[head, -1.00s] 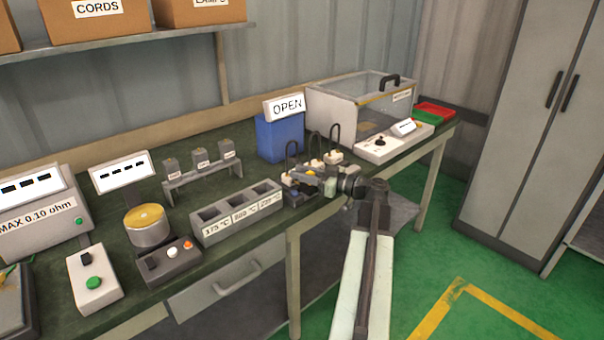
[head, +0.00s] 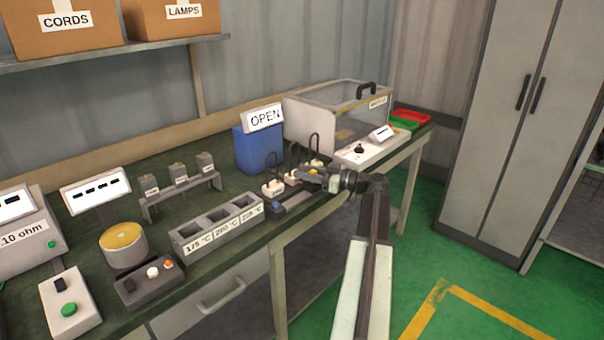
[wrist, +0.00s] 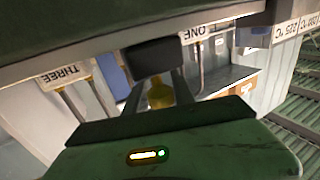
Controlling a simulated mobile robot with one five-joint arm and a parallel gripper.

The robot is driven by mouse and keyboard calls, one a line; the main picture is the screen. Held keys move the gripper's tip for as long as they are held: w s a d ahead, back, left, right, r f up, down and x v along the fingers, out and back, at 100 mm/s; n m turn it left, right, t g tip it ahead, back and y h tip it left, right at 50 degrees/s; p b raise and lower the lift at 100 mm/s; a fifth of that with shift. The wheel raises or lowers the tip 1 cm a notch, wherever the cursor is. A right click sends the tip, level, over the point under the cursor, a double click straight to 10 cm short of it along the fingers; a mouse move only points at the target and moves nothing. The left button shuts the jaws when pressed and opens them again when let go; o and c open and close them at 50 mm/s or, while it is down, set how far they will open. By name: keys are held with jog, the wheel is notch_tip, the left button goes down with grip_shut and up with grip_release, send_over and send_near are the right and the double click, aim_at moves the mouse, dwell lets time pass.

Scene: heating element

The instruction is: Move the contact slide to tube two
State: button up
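Three small white-based tube stations with dark looped leads stand in a row on the bench: the near one (head: 272,187), the middle one (head: 293,177) and the far one (head: 315,163). A dark rail (head: 290,207) runs in front of them. My gripper (head: 312,179) reaches over the rail from the right. In the wrist view, upside-down labels THREE (wrist: 64,75) and ONE (wrist: 196,33) flank a dark block (wrist: 153,57), probably the contact slide. A yellow piece (wrist: 160,93) shows between my parted fingers (wrist: 157,90). Whether they grip it is unclear; the middle label is hidden.
A grey three-slot block (head: 217,228) marked with temperatures stands left of the rail. A blue box (head: 258,150) with an OPEN sign (head: 264,117) is behind. A clear-lidded case (head: 340,110) and a control panel (head: 366,152) lie to the right. Green floor is free in front.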

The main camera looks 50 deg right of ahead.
jog(key=shift+o, duration=0.9)
jog(key=v, duration=0.7)
jog(key=shift+s, duration=0.35)
jog(key=shift+d, duration=0.1)
